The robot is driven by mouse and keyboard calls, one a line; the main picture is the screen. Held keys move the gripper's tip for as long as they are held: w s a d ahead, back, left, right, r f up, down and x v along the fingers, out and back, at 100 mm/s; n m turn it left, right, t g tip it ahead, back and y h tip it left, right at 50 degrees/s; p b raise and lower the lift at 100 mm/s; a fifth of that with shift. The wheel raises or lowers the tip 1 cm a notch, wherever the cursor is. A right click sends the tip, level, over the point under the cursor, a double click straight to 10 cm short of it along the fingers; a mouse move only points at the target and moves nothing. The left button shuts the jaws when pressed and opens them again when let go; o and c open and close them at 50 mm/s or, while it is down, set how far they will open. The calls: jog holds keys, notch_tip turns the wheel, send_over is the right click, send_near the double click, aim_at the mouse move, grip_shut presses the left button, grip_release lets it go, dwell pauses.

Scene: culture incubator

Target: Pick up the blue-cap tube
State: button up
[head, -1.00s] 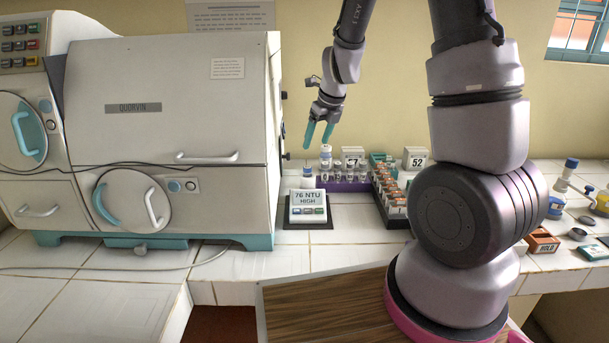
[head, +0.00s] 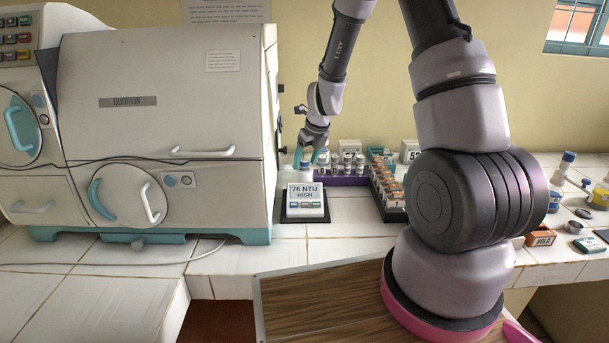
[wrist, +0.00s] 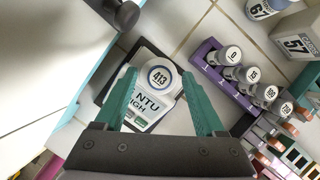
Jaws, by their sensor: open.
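The blue-cap tube (head: 306,167) is at the back of the small white meter (head: 306,204), which reads 76 NTU HIGH. In the wrist view the tube (wrist: 160,77) is seen from above, with a round top marked 413; its body is hidden below. My gripper (head: 309,158) is lowered over it. In the wrist view my gripper (wrist: 161,84) is open, with one teal finger on each side of the tube's top and a gap showing at both sides. Whether the tube sits in the meter or just behind it is hard to tell.
A purple rack (wrist: 207,60) of numbered vials stands close to the right finger. The dark rack (head: 392,207) of orange-labelled items is further right. The big white incubator (head: 165,120) stands close on the left.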

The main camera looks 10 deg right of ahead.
grip_shut()
dwell(0.3)
